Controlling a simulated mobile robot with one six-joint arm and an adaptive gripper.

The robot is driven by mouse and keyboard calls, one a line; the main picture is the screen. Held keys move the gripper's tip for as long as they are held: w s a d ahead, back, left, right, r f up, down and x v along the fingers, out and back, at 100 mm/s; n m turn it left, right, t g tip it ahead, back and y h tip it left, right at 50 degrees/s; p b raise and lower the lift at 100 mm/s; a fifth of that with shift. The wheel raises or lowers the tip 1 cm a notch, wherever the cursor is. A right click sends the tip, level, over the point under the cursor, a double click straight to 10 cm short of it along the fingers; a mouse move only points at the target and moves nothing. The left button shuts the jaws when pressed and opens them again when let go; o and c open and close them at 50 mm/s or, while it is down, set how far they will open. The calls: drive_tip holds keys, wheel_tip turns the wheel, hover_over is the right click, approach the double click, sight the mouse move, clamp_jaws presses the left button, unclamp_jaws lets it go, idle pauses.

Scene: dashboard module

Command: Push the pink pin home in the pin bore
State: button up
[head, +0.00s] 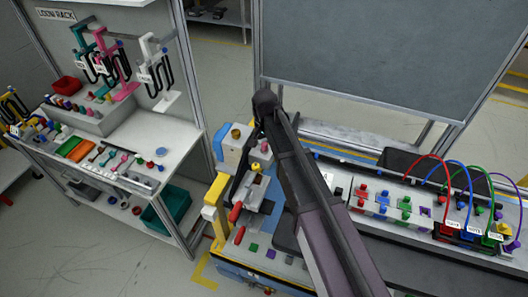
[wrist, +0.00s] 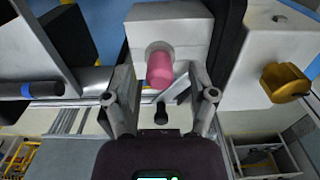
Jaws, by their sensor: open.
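The pink pin (wrist: 159,70) sticks out of the round pin bore (wrist: 156,47) in a white block (wrist: 178,25) in the wrist view. A length of the pin stands proud of the block face. My gripper (wrist: 160,78) is open, with one finger on each side of the pin and a visible gap to both. How near the fingertips are to the block face is hard to tell. In the head view the pink pin (head: 264,147) shows small beside my arm, which hides my fingers.
A white housing with a brass knob (wrist: 284,82) is right of the block in the wrist view. A dark rod with a blue band (wrist: 42,88) is at left. In the head view a module with coloured cables (head: 465,190) is at right and a rack table (head: 140,150) at left.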

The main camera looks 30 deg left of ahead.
drive_tip(key=shift+f, duration=0.1)
drive_tip(key=shift+c, duration=0.2)
idle(0.4)
clamp_jaws()
